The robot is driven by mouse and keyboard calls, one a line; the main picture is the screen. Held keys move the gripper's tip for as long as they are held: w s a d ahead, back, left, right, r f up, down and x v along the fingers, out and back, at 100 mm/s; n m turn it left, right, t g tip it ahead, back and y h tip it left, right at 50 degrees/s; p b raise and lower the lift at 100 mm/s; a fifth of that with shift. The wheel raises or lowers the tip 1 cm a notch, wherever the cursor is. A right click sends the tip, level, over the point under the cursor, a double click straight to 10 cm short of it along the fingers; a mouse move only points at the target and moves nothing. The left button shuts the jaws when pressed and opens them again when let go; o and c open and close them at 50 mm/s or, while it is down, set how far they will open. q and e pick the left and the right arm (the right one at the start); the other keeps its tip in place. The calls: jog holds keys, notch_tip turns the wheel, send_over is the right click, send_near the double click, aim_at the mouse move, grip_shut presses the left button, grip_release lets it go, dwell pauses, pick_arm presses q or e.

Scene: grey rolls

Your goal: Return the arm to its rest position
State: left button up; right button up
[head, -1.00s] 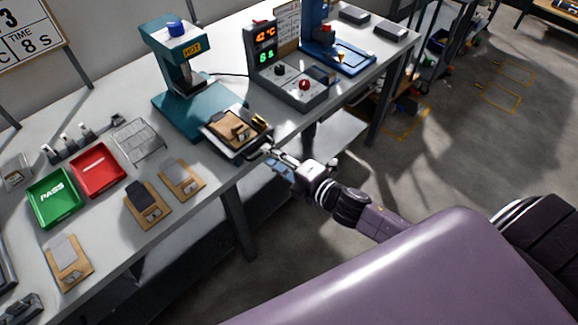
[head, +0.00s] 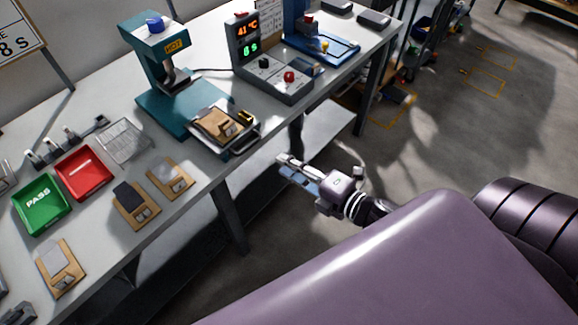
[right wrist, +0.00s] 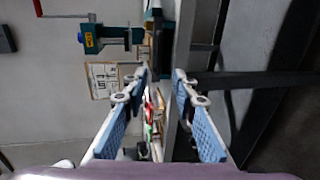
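My right gripper (head: 289,170) is off the front edge of the table, apart from the heat press and over the floor side. In the right wrist view its two blue-padded fingers (right wrist: 160,90) stand apart with nothing between them. The teal heat press (head: 168,75) stands on the table with its head up. Its sliding tray (head: 243,140) sticks out at the front and holds a tan board (head: 214,126). My left gripper is not in any view.
The grey table (head: 205,170) runs diagonally. On it are a control box (head: 275,80) reading 41 °C and 8 s, a green PASS tray (head: 40,204), a red tray (head: 83,172), a wire rack (head: 123,141) and several boards. Open floor (head: 440,150) lies to the right.

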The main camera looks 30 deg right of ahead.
dwell(0.3)
jog(key=s+d+f+m+g+h, duration=0.1)
jog(key=d+f+m+h, duration=0.2)
jog(key=f, duration=0.6)
jog(key=s+d+f+m+g+h, duration=0.15)
jog(key=d+f+m, duration=0.25)
jog(key=f, duration=0.6)
jog(key=s+d+f+m+g+h, duration=0.1)
jog(key=s+f+m+g, duration=0.15)
jog(key=s+f, duration=0.4)
jog(key=s+d+f+m+g, duration=0.1)
jog(key=s+f+m+g, duration=0.2)
jog(key=f, duration=0.6)
jog(key=s+a+f+m+g, duration=0.2)
jog(key=s+f, duration=0.5)
jog(key=s, duration=0.5)
jog(key=s+a+f+m+g, duration=0.3)
jog(key=s+a+f+m, duration=0.2)
jog(key=s+f, duration=0.3)
jog(key=s+a, duration=0.1)
jog(key=s, duration=0.3)
jog(key=shift+s+f+g, duration=0.2)
jog(key=shift+g, duration=0.1)
